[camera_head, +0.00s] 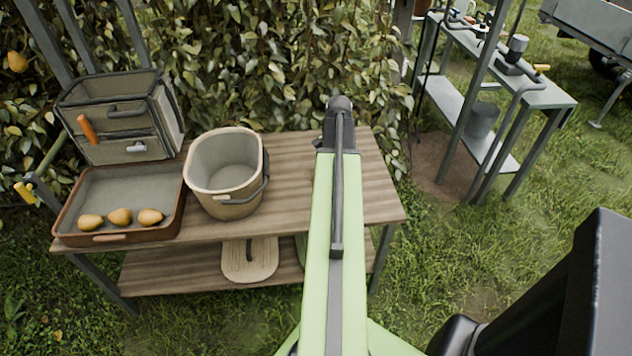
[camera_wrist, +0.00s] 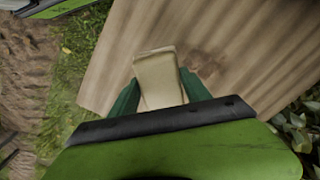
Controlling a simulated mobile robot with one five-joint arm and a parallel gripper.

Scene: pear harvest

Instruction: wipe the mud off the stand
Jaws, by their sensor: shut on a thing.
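The stand (camera_head: 385,195) is a wooden-topped bench with metal legs in the head view. Its planked top also fills much of the wrist view (camera_wrist: 130,45). My gripper (camera_wrist: 157,90) has green fingers shut on a beige block-like pad, perhaps a sponge or folded cloth (camera_wrist: 157,68). The pad is over the stand's top; whether it touches the wood I cannot tell. A dark brown mud smear (camera_wrist: 207,64) lies on the wood just right of the pad. In the head view my arm hides the gripper, the pad and the smear.
On the stand's left are a beige bucket (camera_head: 226,208), a brown-rimmed tray (camera_head: 180,215) with three pears (camera_head: 120,216), and a grey tool bag (camera_head: 110,150). A lid (camera_head: 262,268) lies on the lower shelf. Leafy hedge stands behind; a metal bench (camera_head: 550,95) is at right.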

